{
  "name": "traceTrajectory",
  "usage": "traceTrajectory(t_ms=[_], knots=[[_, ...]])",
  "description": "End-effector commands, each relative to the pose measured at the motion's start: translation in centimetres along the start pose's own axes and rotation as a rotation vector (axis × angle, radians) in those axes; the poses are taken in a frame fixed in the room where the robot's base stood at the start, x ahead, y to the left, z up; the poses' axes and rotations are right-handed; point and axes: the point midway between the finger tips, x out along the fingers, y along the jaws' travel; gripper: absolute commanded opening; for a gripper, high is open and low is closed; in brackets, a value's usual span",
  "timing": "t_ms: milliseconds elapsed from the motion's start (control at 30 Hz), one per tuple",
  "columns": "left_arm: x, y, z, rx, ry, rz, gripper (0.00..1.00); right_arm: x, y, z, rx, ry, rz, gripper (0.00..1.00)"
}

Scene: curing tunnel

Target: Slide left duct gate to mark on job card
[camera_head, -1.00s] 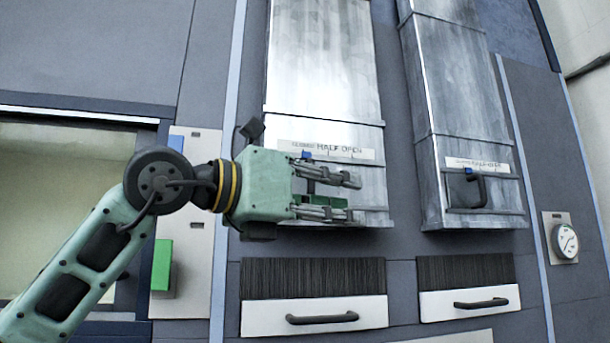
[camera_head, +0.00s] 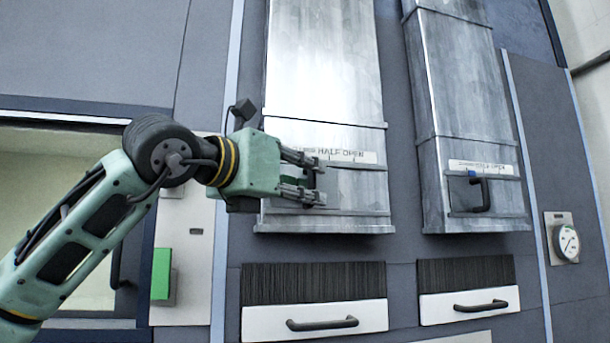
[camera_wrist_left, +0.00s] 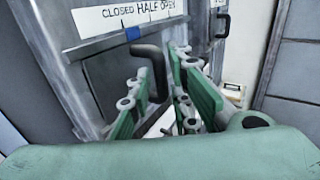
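The left duct (camera_head: 322,75) is a tall metal channel with a scale strip (camera_head: 350,156) near its lower end. In the left wrist view the strip (camera_wrist_left: 165,10) reads CLOSED, HALF, OPEN, and a blue pointer (camera_wrist_left: 132,34) sits between CLOSED and HALF. The dark gate handle (camera_wrist_left: 155,72) shows below the pointer. My left gripper (camera_head: 318,182) is open in front of the duct's lower end, its fingers (camera_wrist_left: 160,75) on either side of the handle; contact cannot be told. In the head view the fingers cover the pointer. The job card is not identifiable. My right gripper is out of view.
The right duct (camera_head: 462,100) has its own strip, blue pointer and dark handle (camera_head: 484,194). Below are two brush-topped white panels with handles (camera_head: 322,323) (camera_head: 481,306). A dial gauge (camera_head: 566,242) is at right, a green block (camera_head: 162,273) at left.

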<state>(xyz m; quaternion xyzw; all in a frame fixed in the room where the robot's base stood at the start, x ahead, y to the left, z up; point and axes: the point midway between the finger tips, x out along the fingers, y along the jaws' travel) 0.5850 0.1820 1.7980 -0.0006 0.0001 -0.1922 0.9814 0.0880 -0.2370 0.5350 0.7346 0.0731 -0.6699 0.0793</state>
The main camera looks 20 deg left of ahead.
Motion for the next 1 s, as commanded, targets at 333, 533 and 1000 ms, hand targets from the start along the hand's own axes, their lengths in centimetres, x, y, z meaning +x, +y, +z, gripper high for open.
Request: traceTrajectory(t_ms=[333, 533, 1000], knots=[[0.1, 0.0, -0.1, 0.000, 0.000, -0.001, 0.07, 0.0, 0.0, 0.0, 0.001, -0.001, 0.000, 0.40], [0.0, 0.0, -0.1, 0.000, 0.000, 0.000, 0.00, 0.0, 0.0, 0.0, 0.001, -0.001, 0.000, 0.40], [-0.1, -1.3, -0.3, 0.003, -0.002, -0.004, 0.00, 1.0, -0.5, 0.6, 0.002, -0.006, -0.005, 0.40]])
